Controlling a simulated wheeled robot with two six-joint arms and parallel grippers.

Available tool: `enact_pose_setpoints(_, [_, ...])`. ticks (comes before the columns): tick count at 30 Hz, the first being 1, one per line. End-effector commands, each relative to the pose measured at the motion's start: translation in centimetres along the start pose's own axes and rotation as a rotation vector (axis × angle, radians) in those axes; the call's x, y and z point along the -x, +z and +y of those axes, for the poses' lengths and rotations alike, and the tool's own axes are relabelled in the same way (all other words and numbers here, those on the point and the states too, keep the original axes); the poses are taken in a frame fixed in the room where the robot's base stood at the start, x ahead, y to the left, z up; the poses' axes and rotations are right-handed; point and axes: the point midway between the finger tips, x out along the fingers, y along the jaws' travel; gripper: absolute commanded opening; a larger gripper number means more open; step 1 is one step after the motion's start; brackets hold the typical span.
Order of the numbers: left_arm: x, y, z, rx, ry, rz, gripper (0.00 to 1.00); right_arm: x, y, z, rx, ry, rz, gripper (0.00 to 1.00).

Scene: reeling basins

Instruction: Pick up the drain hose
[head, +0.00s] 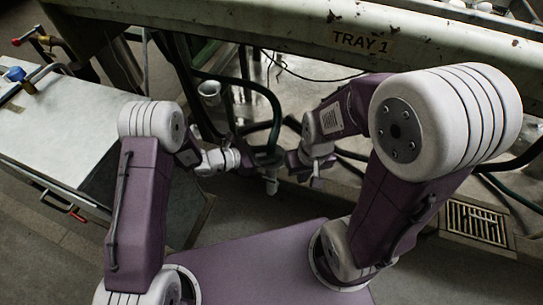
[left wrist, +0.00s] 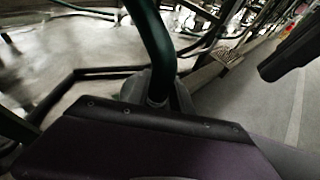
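The dark green drain hose (head: 277,108) arches out from under the tray in the head view and comes down to my left gripper (head: 265,160). A pale end piece (head: 271,187) shows just below that gripper.
The green beam marked TRAY 1 (head: 362,42) crosses above both grippers. A pale cup-like fitting (head: 209,92) hangs under it. Dark pipes and cables run behind. A grey-topped bench (head: 60,125) stands left, and a floor drain grate (head: 476,222) lies right.

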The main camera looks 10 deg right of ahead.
Motion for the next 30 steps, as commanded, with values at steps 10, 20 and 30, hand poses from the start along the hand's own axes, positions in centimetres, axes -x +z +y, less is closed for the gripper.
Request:
enact_pose_setpoints(10, [1.5, 3.7, 0.0, -0.001, 0.001, -0.001, 0.00, 2.9, -0.3, -0.1, 0.000, 0.000, 0.000, 0.00])
enact_pose_setpoints(20, [3.8, 9.2, 0.0, -0.001, 0.000, -0.001, 0.00, 6.4, -0.7, -0.1, 0.000, 0.000, 0.000, 0.00])
enact_pose_setpoints(30, [3.8, 9.3, 0.0, 0.000, 0.000, -0.001, 0.00, 6.3, -0.7, -0.1, 0.000, 0.000, 0.000, 0.00])
